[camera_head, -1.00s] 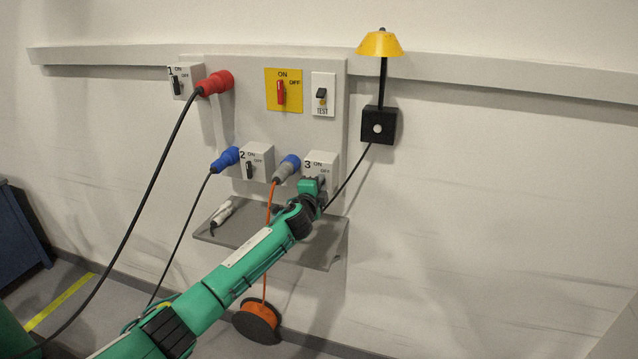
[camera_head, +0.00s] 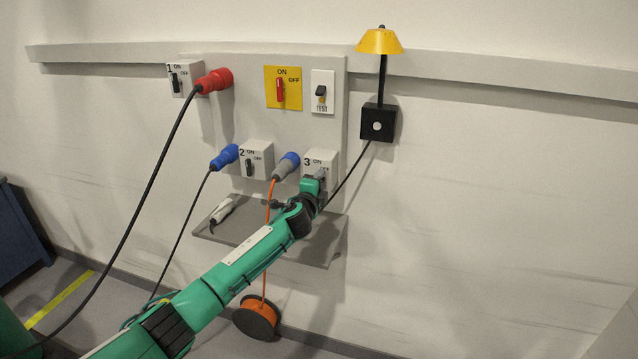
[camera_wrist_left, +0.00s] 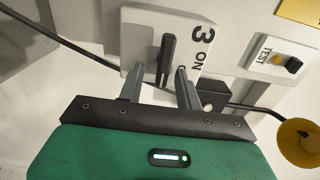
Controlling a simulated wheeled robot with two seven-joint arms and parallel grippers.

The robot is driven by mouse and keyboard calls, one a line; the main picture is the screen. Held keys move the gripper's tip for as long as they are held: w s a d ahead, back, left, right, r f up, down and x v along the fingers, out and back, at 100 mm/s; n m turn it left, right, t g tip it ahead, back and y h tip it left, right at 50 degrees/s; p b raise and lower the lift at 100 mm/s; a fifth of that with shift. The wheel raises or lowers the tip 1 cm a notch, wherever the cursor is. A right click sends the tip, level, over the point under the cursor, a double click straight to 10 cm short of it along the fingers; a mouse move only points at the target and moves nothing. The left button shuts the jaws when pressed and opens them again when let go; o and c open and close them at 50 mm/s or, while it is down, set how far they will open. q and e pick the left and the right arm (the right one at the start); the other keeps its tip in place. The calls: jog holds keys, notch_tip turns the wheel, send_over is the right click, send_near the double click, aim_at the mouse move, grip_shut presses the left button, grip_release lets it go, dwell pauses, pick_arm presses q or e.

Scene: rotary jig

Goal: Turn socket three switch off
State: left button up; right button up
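Socket three (camera_head: 318,159) is a pale box marked 3, ON and OFF, at the lower right of the wall panel. In the left wrist view, its dark switch handle (camera_wrist_left: 168,56) lies along the reading direction of the "3 ON" lettering, so sideways on the box. My left gripper (camera_head: 319,174) is at the front of this box. The wrist view shows its two grey fingers (camera_wrist_left: 159,70) spread, one on each side of the handle, with gaps. My right gripper is out of view.
Socket two (camera_head: 257,160), socket one (camera_head: 185,79), a red main switch (camera_head: 280,90) and a test switch (camera_head: 322,92) are around. A grey shelf (camera_head: 325,250) is below. A yellow lamp (camera_head: 379,41) stands at right.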

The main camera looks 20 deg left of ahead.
pick_arm(q)
jog(key=shift+s, duration=0.1)
jog(key=s+b, duration=0.3)
jog(key=s, duration=1)
jog(key=shift+s+a, duration=0.25)
jog(key=shift+s, duration=0.05)
jog(key=s+a+f+n+g, duration=0.2)
jog(key=s+f, duration=0.1)
jog(key=f, duration=1)
jog(key=s+a+f+n+g+y, duration=0.1)
jog(key=s+a+f+n+g, duration=0.15)
jog(key=f, duration=1.05)
jog(key=s+a+f+n+g, duration=0.1)
jog(key=s+f+n+g, duration=0.15)
jog(key=f, duration=1.05)
jog(key=s+f+n+g, duration=0.3)
jog(key=s+f+g, duration=0.1)
jog(key=s+f, duration=1.4)
jog(key=s+d+f+n+g, duration=0.1)
jog(key=s+f, duration=0.5)
jog(key=s, duration=0.7)
jog(key=s+d+f+n+g, duration=0.1)
jog(key=s+f+n+g, duration=0.2)
jog(key=s, duration=1.1)
jog(key=s+d+f+n+g, duration=0.1)
jog(key=s+f+n+g, duration=0.1)
jog(key=s+f, duration=0.7)
jog(key=s, duration=0.5)
jog(key=shift+d, duration=0.35)
